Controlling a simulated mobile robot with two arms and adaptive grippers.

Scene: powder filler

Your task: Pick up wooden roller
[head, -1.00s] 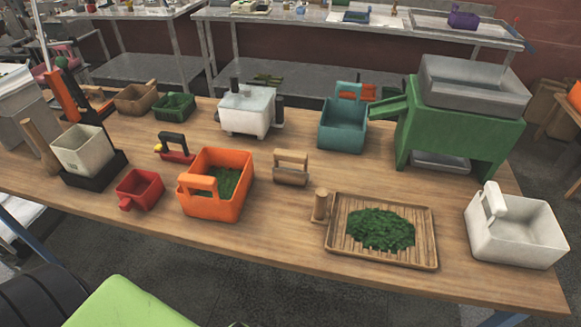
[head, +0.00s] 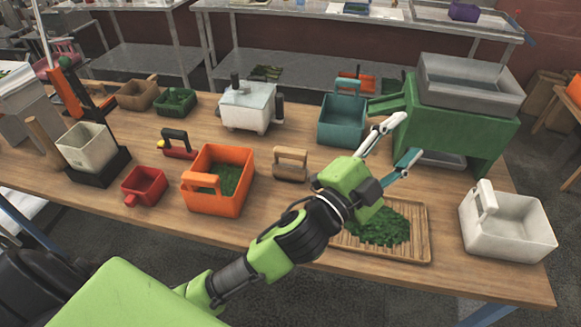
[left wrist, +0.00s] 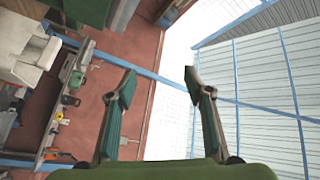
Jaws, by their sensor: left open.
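A wooden tool with an arched handle (head: 290,164) stands near the middle of the table and may be the wooden roller. My left gripper (head: 408,136) is open and empty, raised above the tray, to the right of the handled tool. In the left wrist view its spread fingers (left wrist: 158,82) show nothing between them. My right gripper is out of view.
Green leaves (head: 382,228) lie in the tray. An orange bin (head: 236,164) stands left of the handled tool, a teal bin (head: 340,128) behind it. A green machine (head: 470,140) and a white bin (head: 510,232) stand at right. Bare table lies around the handled tool.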

